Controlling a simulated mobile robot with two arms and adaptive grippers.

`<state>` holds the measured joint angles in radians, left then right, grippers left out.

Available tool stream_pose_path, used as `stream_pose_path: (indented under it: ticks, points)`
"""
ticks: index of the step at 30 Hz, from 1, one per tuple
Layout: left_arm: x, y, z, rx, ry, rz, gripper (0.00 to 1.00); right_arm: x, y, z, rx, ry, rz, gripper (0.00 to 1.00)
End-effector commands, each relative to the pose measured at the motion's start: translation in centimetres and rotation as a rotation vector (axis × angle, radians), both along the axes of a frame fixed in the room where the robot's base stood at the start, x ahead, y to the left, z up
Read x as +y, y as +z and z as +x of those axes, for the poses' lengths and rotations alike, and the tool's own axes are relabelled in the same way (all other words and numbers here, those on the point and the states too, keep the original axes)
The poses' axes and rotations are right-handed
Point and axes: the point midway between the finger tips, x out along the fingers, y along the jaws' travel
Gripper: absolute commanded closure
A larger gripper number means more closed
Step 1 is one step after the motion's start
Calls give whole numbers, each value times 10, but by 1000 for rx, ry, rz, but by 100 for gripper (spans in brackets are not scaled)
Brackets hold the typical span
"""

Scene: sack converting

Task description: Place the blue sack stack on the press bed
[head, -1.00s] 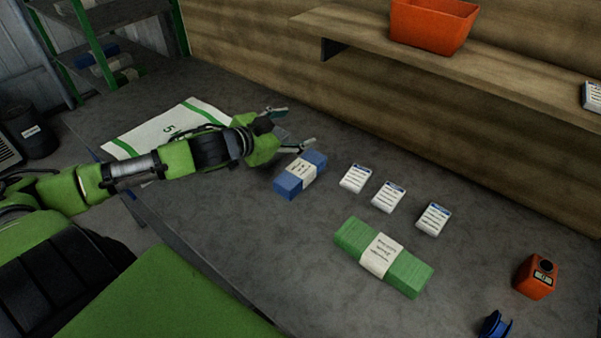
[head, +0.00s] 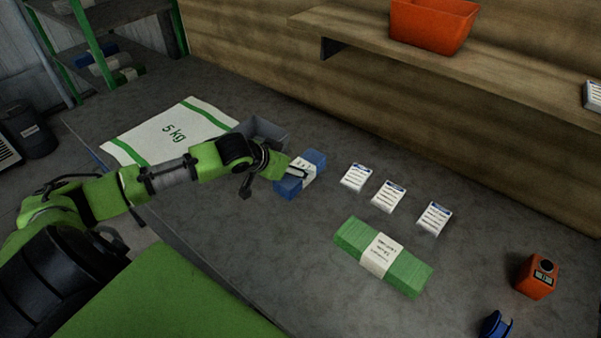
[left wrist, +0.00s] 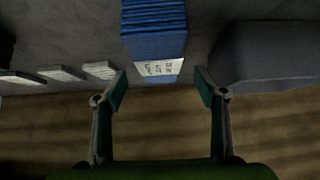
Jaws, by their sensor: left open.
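The blue sack stack (head: 313,160) lies on the grey bench with a white paper band around it. In the left wrist view the blue stack (left wrist: 154,42) is ahead of the fingers, its banded end near the gap between the tips. My left gripper (head: 274,183) is open beside the stack's near-left end, with one finger overlapping it in the head view. It also shows open and empty in the left wrist view (left wrist: 161,88). Whether a finger touches the stack I cannot tell. I cannot identify the press bed. My right gripper is out of view.
A grey open box (head: 268,130) stands just behind the blue stack. A green stack (head: 400,268), several cards (head: 388,196), an orange device (head: 537,276) and a blue spool (head: 495,325) lie right. A shelf (head: 350,35) overhangs the back.

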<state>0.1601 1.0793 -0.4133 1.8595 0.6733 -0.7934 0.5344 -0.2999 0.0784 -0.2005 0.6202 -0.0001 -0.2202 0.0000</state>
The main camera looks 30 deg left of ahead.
Motion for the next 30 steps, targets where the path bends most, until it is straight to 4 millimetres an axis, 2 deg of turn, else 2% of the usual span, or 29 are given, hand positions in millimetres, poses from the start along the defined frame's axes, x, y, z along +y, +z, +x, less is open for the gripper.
stream_pose_path:
  ticks: [7,16,25,30]
  points:
    - [-2,-11,13,-1,0,0,35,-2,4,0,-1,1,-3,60]
    - [-4,-39,38,-1,-1,1,35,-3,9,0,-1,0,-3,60]
    - [-4,-42,40,-1,-3,3,35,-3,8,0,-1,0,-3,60]
    - [-4,-42,40,-1,-2,2,80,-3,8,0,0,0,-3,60]
